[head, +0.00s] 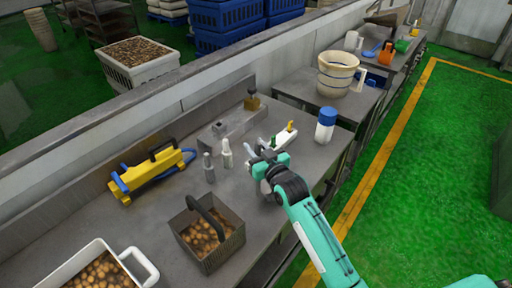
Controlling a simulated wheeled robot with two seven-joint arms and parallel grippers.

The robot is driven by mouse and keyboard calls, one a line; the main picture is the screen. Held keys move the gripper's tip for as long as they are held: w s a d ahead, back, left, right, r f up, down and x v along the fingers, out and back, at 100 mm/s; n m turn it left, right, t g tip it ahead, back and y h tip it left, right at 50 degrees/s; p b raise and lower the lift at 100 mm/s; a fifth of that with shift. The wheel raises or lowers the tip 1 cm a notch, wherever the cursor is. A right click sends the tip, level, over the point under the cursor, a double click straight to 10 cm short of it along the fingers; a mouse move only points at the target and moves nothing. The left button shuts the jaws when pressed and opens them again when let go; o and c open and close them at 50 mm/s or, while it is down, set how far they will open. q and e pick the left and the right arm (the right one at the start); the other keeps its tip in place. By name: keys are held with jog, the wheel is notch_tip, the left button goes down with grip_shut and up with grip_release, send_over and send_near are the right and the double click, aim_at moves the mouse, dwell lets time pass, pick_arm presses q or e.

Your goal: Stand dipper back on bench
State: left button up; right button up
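My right gripper (260,148) reaches over the middle of the near bench (265,208), its arm coming in from the lower right. Its fingers are small and point away from me; I cannot tell whether they are apart or closed. A white item with green and yellow parts (285,135) shows just beyond it; I cannot tell whether they touch. No object is clearly recognisable as the dipper. A dark square basket with a loop handle (207,235), holding round brown pieces, stands upright on the bench left of the gripper. My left gripper is out of view.
A grey bottle (209,168) and a pale bottle (227,154) stand left of the gripper. A yellow tool (150,172) lies farther left. A white blue-capped container (325,126) stands right. A banded bucket (337,73) is beyond. A white tub (139,260) is at lower left.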

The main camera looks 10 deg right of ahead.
jog(key=shift+r, duration=0.2)
jog(key=shift+s+d+f, duration=0.1)
jog(key=shift+s+f, duration=0.05)
jog(key=shift+s, duration=0.1)
jog(key=b+v, duration=0.3)
jog(key=v, duration=0.8)
jog(key=shift+s+b, duration=0.25)
jog(key=shift+b, duration=0.1)
jog(key=shift+d, duration=0.15)
